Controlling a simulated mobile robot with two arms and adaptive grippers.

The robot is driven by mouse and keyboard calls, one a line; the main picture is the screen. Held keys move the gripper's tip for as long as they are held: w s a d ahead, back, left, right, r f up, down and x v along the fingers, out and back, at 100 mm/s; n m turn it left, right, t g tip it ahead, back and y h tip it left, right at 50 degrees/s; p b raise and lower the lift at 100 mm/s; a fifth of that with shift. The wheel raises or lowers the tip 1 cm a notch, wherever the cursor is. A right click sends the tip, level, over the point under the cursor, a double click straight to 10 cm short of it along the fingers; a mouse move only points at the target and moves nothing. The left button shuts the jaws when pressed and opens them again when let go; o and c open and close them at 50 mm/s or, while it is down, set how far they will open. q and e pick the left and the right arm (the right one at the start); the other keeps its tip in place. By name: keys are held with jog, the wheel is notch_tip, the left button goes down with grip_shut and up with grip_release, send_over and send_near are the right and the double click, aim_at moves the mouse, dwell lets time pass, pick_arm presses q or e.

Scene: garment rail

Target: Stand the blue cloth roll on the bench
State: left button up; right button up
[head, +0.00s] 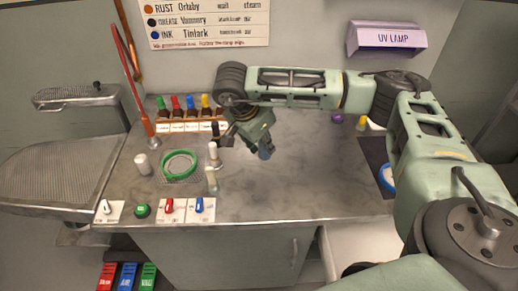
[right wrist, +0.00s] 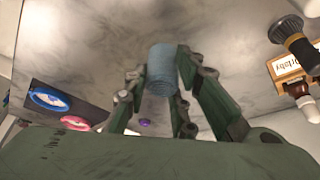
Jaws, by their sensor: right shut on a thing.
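The blue cloth roll (head: 266,153) is below my right gripper (head: 259,144), over the middle of the grey marbled bench (head: 310,185). In the right wrist view, the right gripper (right wrist: 160,88) is shut on the roll (right wrist: 162,66), with green fingers on both sides of it and one end sticking out past the fingertips. In the head view the roll looks roughly upright. I cannot tell whether its lower end touches the bench. My left gripper is not in view.
A rack of bottles (head: 190,124) stands at the back left. A green ring (head: 180,164) lies on a mesh square, with pale bottles (head: 213,152) beside it. A dark mat (head: 377,160) lies right. The bench's middle front is clear.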

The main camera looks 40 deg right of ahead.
jog(key=f, duration=0.1)
jog(key=a+f+p, duration=0.1)
jog(key=f, duration=0.1)
jog(key=w+f, duration=0.1)
jog(key=f, duration=0.1)
jog(key=shift+a+p, duration=0.25)
jog(key=shift+p, duration=0.1)
jog(key=shift+f, duration=0.15)
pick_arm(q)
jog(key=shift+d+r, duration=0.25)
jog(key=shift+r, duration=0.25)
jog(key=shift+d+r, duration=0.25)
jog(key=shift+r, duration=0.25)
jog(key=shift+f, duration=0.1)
pick_arm(e)
jog(key=o, duration=0.4)
jog(key=shift+f, duration=0.15)
jog(key=o, duration=0.4)
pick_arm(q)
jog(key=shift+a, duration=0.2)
pick_arm(e)
jog(key=shift+o, duration=0.2)
